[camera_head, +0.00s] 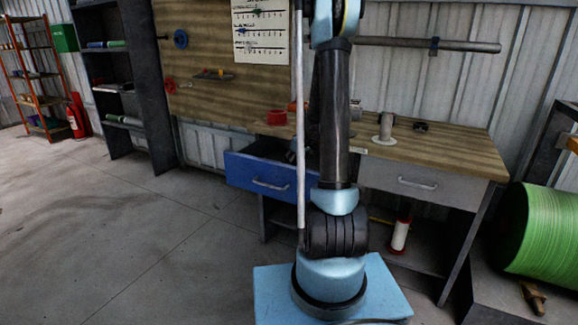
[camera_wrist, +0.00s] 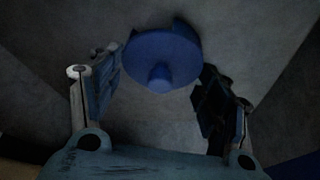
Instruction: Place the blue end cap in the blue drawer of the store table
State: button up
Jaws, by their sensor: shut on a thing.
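The blue end cap (camera_wrist: 162,52), a round disc with a short stub, shows in the wrist view between the two fingers of my gripper (camera_wrist: 160,72). The blue drawer (camera_head: 258,176) of the store table (camera_head: 440,146) is pulled open at the table's left side in the head view. A dark part of my arm's end shows at the drawer opening, but my arm hides most of it. The end cap cannot be made out in the head view.
A closed grey drawer (camera_head: 408,181) is right of the blue one. A red item (camera_head: 277,117) and a grey spool (camera_head: 385,127) stand on the tabletop. A large green roll (camera_head: 544,230) is at the right. The floor at left is clear.

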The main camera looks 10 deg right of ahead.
jog(key=w+a, duration=0.2)
jog(key=w, duration=0.1)
jog(key=shift+w, duration=0.15)
jog(key=shift+f, duration=0.6)
jog(key=o, duration=1)
jog(key=shift+d, duration=0.1)
jog(key=shift+c, duration=0.2)
jog(key=shift+s, duration=0.2)
jog(key=shift+s+d+r, duration=0.15)
jog(key=shift+s+r, duration=0.05)
jog(key=shift+r, duration=0.45)
jog(key=s+d, duration=0.2)
jog(key=s, duration=0.1)
jog(key=s+d, duration=0.2)
jog(key=s, duration=0.1)
jog(key=s+d, duration=0.2)
jog(key=s, duration=0.2)
jog(key=shift+s+d, duration=0.1)
jog(key=shift+d, duration=0.05)
